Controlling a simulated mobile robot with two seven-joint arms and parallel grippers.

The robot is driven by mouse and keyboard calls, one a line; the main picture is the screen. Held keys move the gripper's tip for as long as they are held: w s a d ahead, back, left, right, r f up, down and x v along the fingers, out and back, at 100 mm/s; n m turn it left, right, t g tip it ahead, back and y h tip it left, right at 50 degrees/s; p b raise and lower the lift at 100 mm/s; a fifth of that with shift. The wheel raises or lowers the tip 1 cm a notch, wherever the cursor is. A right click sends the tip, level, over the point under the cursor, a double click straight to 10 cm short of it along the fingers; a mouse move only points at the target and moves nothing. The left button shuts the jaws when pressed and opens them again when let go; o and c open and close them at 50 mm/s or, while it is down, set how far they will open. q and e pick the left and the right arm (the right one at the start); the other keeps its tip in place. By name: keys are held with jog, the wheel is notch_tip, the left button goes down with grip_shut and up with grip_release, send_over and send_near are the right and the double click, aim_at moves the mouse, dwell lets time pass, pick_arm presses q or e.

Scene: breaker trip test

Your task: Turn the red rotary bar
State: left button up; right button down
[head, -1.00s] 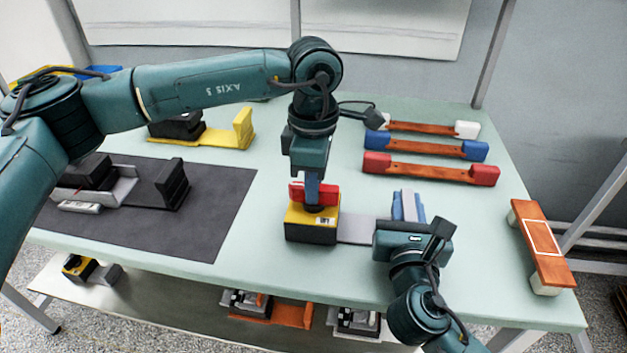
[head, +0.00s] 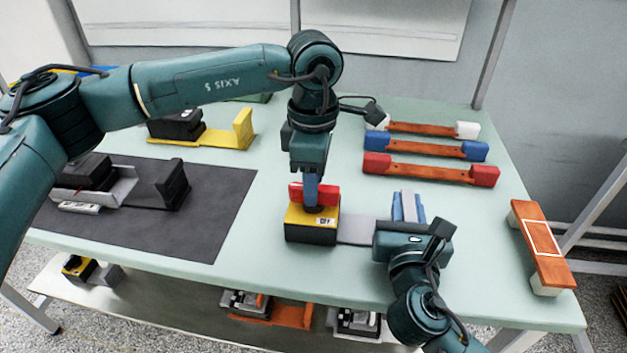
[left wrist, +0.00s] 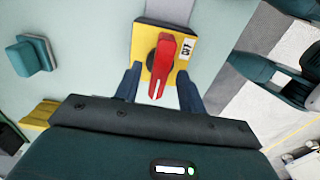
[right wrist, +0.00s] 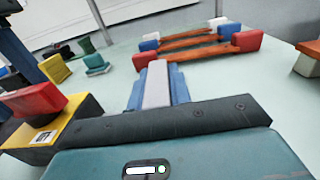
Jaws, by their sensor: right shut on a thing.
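The red rotary bar (head: 331,194) sits on the yellow top of a dark breaker box (head: 310,232); the bar also shows in the left wrist view (left wrist: 163,62), pointing along the picture's vertical with a slight tilt, beside a small white label that seems to read OFF. My left gripper (head: 311,195) is above the box, its blue fingers apart on either side of the bar (left wrist: 160,85), with gaps visible. My right gripper (right wrist: 156,85) is shut on the grey upright tab (right wrist: 156,82) of the grey plate (head: 355,230) beside the box.
Red-ended (head: 430,170), blue-ended (head: 425,147) and white-ended (head: 432,129) bars lie at the back right. A wooden piece (head: 541,245) stands at the right edge. A dark mat (head: 225,210) with black blocks is on the left. A yellow bracket (head: 243,128) stands behind it.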

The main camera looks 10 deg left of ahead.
pick_arm(q)
notch_tip(320, 180, up, 11)
jog(key=shift+r, duration=0.15)
dwell(0.4)
pick_arm(e)
jog(key=c, duration=1.2)
grip_release()
